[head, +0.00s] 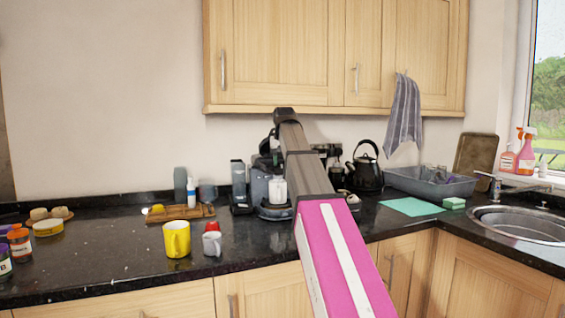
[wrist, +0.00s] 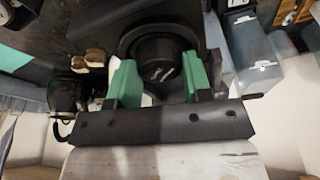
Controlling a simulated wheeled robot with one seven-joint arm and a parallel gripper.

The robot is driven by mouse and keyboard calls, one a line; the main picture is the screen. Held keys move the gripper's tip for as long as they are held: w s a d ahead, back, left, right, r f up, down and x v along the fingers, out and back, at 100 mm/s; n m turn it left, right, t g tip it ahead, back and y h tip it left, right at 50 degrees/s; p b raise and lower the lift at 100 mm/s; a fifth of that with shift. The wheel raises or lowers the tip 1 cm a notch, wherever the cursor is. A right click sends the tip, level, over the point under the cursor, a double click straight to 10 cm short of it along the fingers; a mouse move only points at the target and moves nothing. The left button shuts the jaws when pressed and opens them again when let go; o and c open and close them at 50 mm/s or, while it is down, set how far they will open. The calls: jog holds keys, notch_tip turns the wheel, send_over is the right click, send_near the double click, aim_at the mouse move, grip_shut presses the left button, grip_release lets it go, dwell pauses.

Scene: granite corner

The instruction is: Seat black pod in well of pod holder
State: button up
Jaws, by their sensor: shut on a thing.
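In the wrist view, my gripper (wrist: 159,64) has its two green fingers on either side of the black pod (wrist: 158,72), a round dark piece with small pale markings, and is shut on it. A dark rounded rim (wrist: 160,25), which looks like the pod holder, shows around and behind the pod. The well is hidden, and I cannot tell whether the pod is in it or above it. In the head view, the dark coffee machine (head: 262,187) stands on the counter, partly covered by my arm. My gripper and the pod cannot be made out there.
A white container (head: 277,190) stands at the machine. A yellow mug (head: 177,239), a grey-white mug (head: 212,243) and a red item (head: 213,227) are in front to the left. A black kettle (head: 365,170) and grey dish rack (head: 433,185) are to the right. Wall cupboards (head: 285,55) hang above.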

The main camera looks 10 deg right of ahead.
jog(key=shift+f, duration=0.2)
jog(key=o, duration=0.9)
jog(key=shift+s+f, duration=0.1)
jog(key=shift+c, duration=0.2)
jog(key=shift+o, duration=0.2)
jog(key=shift+r, duration=0.3)
jog(key=v, duration=1.2)
